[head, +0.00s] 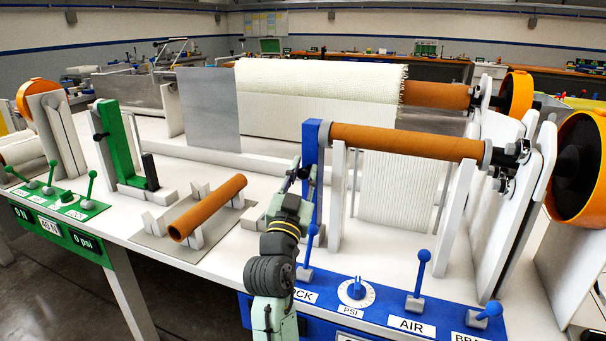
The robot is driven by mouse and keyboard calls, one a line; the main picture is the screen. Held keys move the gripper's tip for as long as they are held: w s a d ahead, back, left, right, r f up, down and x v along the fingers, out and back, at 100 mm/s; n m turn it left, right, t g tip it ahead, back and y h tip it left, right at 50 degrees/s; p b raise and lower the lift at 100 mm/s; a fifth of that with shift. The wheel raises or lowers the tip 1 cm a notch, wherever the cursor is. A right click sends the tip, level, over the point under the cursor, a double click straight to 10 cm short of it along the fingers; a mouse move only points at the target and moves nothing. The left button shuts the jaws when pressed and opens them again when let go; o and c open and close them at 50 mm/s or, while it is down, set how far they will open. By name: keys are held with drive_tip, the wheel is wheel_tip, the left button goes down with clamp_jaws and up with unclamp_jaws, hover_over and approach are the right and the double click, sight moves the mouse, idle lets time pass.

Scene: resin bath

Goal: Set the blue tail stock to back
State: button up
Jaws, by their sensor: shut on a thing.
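The blue tail stock (312,143) is an upright blue post at the left end of a brown core tube (405,143). The post stands against the tube's left end. My gripper (304,174) reaches up from the front and is at the post's left side, below its top. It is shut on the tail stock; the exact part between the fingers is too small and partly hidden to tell. My arm hides the post's lower left side and foot.
A blue panel (380,306) with several levers and a PSI dial lies front right. A loose brown tube (207,207) rests on white cradles to the left. A green stock (121,145) and green panel (62,214) stand farther left. Orange wheels (582,165) are at the right.

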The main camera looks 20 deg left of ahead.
clamp_jaws()
drive_tip(key=shift+a+f+b, duration=0.15)
drive_tip(key=shift+a+b, duration=0.15)
drive_tip(key=a+b, duration=0.5)
drive_tip(key=a, duration=0.2)
drive_tip(key=shift+w+a+r, duration=0.15)
drive_tip(key=shift+a+r, duration=0.05)
drive_tip(key=shift+a, duration=0.2)
drive_tip(key=o, duration=0.7)
unclamp_jaws()
drive_tip(key=shift+a, duration=0.15)
